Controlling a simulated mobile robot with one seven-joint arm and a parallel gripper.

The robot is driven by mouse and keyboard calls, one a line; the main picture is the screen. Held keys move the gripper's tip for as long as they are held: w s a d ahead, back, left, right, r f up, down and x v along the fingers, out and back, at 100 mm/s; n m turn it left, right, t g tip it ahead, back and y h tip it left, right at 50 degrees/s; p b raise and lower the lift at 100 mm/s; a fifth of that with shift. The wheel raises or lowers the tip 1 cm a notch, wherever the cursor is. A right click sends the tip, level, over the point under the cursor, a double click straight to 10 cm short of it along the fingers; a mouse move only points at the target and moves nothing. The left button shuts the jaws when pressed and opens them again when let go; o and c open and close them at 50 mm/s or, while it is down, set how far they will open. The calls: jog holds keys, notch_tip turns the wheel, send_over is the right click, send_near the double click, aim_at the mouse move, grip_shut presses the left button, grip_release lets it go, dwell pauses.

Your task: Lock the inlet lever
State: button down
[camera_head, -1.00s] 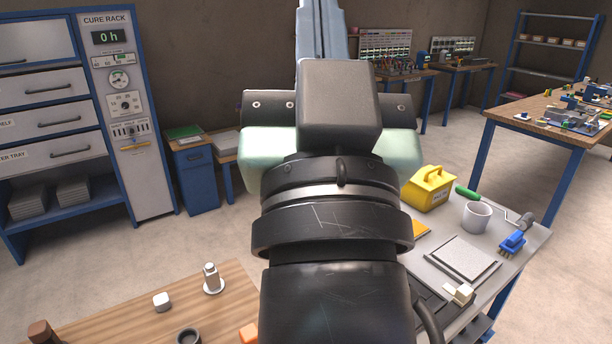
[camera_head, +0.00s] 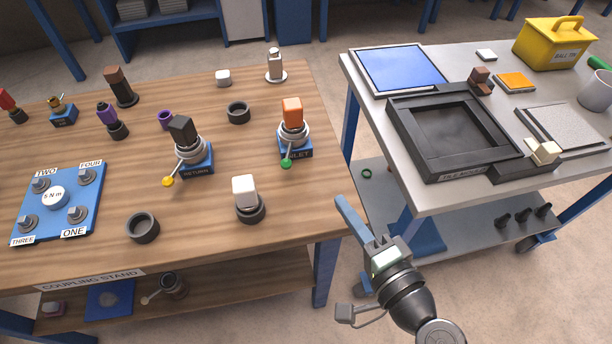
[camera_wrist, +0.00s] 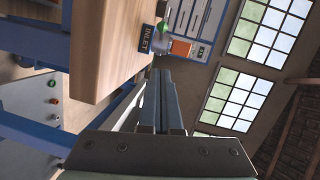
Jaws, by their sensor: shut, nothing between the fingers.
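The inlet coupling (camera_head: 293,128) stands upright near the right edge of the wooden table, on a blue base marked INLET. It has an orange top (camera_head: 292,110) and a grey collar. Its inlet lever (camera_head: 286,162) ends in a green ball and points toward the front of the table. My gripper (camera_head: 340,202) is shut and empty, off the table's right edge, in front and to the right of the lever, not touching it. In the wrist view my shut fingers (camera_wrist: 160,75) point toward the INLET base (camera_wrist: 147,38), the green ball (camera_wrist: 162,27) and the orange top (camera_wrist: 181,48).
The return coupling (camera_head: 187,145) with a yellow-ball lever stands left of the inlet. A white-topped piece (camera_head: 246,196) in a dark ring stands at the front, and another dark ring (camera_head: 238,112) lies behind. A grey cart (camera_head: 440,185) with a tile mould stands right, across a narrow gap.

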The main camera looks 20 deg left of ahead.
aim_at(286, 167)
jog(key=x, duration=0.7)
jog(key=shift+w+a, duration=0.2)
jog(key=shift+a, duration=0.05)
jog(key=a, duration=0.3)
jog(key=shift+w+a+f, duration=0.2)
jog(key=shift+f, duration=0.1)
jog(key=shift+a+f, duration=0.15)
jog(key=shift+a, duration=0.3)
jog(key=shift+s+a, duration=0.3)
jog(key=shift+a, duration=0.25)
jog(key=shift+s+a, duration=0.25)
jog(key=shift+a, duration=0.25)
jog(key=shift+w+d, duration=0.1)
